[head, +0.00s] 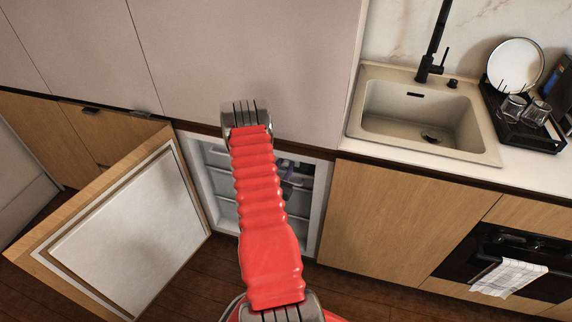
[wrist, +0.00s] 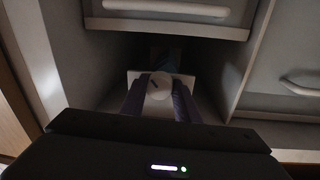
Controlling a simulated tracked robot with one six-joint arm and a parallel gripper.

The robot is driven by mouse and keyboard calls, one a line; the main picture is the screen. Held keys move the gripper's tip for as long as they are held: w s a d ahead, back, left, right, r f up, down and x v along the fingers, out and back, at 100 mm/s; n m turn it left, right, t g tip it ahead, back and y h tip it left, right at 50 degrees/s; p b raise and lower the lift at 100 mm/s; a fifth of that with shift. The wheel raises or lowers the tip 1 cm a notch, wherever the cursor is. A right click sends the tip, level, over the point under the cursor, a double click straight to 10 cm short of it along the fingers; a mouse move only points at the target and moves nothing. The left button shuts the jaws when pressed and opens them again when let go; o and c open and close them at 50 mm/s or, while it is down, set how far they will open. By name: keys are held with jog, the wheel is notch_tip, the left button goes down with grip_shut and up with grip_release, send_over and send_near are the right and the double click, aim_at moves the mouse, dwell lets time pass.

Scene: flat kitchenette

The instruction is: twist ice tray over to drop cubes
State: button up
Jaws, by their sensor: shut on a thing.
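The open freezer compartment (head: 222,180) is under the counter, with white drawers inside. In the wrist view a round pale knob (wrist: 159,86) with a dark mark sits in front of a pale plate (wrist: 133,76), inside a dark recess beside the drawers. It appears to be the ice tray's twist knob; a bluish patch (wrist: 167,64) shows above it. My gripper (wrist: 158,98) is shut on the knob, one purple-grey finger on each side. In the head view my red arm covers most of that spot. No cubes show, and the tray's body is hidden.
The open freezer door (head: 125,235) stands out to the left of my arm. Drawer handles (wrist: 167,8) and (wrist: 301,84) jut close by inside. A sink (head: 420,115), a dish rack (head: 525,125) and an oven (head: 500,262) with a towel are to the right.

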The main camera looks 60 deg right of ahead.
jog(key=o, duration=1)
jog(key=shift+o, duration=0.2)
jog(key=shift+a, duration=0.1)
jog(key=s+a, duration=0.1)
jog(key=a, duration=1.2)
jog(key=shift+a+f, duration=0.15)
jog(key=shift+a, duration=0.15)
